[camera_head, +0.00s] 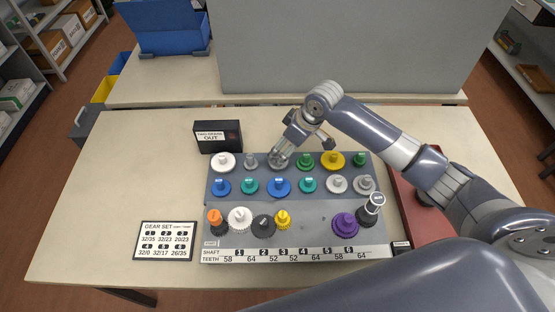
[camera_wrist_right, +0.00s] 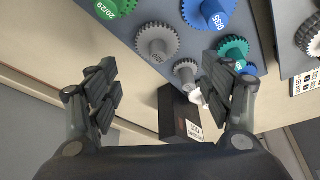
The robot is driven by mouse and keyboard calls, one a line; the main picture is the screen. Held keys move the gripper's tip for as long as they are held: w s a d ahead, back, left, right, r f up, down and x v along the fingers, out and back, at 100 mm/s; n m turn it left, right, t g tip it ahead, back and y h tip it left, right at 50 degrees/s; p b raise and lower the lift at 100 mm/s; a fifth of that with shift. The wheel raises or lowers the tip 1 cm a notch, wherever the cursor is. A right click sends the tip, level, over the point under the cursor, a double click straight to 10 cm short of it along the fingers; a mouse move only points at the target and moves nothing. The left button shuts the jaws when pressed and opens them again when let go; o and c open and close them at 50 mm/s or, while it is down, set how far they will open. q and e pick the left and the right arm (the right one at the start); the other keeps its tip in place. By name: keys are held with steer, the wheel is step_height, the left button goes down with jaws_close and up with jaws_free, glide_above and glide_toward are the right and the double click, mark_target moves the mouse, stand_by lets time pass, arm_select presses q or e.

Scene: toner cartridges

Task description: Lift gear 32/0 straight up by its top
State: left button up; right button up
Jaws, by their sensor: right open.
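Gear 32/0 seems to be the larger grey gear (camera_wrist_right: 157,42) in the wrist view; the small print on its hub is hard to read. In the head view this grey gear (camera_head: 276,163) stands in the back row of the board, partly hidden by my right gripper (camera_head: 285,152). In the wrist view the right gripper (camera_wrist_right: 164,95) has its fingers wide apart with nothing between them held. The grey gear lies ahead of the fingers, apart from them. My left gripper is not in view.
A smaller grey gear (camera_head: 251,161) and a green gear (camera_head: 305,161) stand on either side. A black box (camera_head: 218,137) marked OUT stands behind the board. The gear set card (camera_head: 165,241) lies left of the board (camera_head: 310,215). A red tray (camera_head: 407,205) lies right.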

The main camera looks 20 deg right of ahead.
mark_target(279, 156)
steer(key=shift+x, duration=1.2)
steer(key=p+x, duration=0.1)
steer(key=x, duration=0.2)
steer(key=shift+d+f+p, duration=0.1)
steer(key=shift+f+p, duration=0.2)
steer(key=shift+f, duration=0.1)
steer(key=shift+w+f, duration=0.3)
steer(key=shift+f, duration=0.45)
steer(key=c, duration=1.1)
